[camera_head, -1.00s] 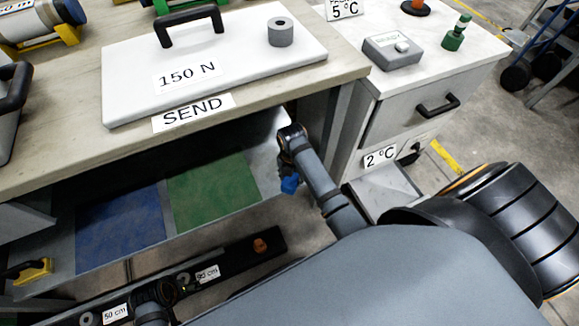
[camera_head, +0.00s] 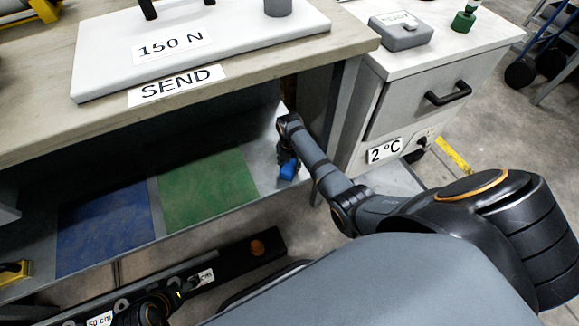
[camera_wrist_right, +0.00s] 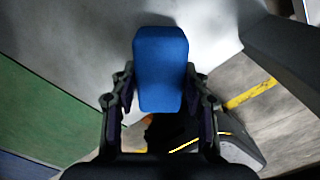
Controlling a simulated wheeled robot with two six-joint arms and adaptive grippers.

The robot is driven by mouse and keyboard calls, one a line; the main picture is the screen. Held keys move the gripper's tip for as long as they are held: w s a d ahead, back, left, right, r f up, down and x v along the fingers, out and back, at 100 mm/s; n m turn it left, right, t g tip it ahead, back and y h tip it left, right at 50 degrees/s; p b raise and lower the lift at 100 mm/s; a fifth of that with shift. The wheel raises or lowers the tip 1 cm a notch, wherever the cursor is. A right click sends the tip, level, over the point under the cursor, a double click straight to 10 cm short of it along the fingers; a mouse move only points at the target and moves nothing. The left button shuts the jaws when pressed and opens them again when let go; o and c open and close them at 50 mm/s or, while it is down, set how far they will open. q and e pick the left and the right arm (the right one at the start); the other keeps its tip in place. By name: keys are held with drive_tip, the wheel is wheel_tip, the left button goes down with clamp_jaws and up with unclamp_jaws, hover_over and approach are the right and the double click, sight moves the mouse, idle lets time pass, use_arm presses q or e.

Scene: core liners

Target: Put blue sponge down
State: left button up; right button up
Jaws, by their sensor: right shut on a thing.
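The blue sponge (camera_wrist_right: 161,68) is held between the two fingers of my right gripper (camera_wrist_right: 160,95) in the right wrist view. In the head view the sponge (camera_head: 288,169) is a small blue block at the tip of my right gripper (camera_head: 289,158), over the bare grey right end of the lower shelf (camera_head: 268,165). I cannot tell whether the sponge touches the shelf. On the shelf, a green mat (camera_head: 208,190) lies left of the sponge, and a blue mat (camera_head: 105,226) lies further left. My left gripper is not clearly visible at the lower left.
The worktop (camera_head: 345,45) overhangs the shelf and carries a white lid-like plate (camera_head: 250,45) and a SEND label (camera_head: 176,86). A drawer cabinet (camera_head: 395,118) stands to the right. A dark rail (camera_head: 235,262) with an orange knob lies below the shelf's front edge.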

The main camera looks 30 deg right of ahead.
sight(289, 164)
drive_tip(key=o, duration=1)
use_arm(q)
wheel_tip(289, 164, up, 6)
drive_tip(key=s+a+g+y+p, duration=0.1)
drive_tip(key=a+g+p, duration=0.1)
drive_tip(key=p, duration=0.3)
drive_tip(key=shift+s+a+f+g, duration=0.2)
drive_tip(key=shift+g, duration=0.3)
use_arm(e)
wheel_tip(289, 164, up, 12)
drive_tip(key=shift+r, duration=0.1)
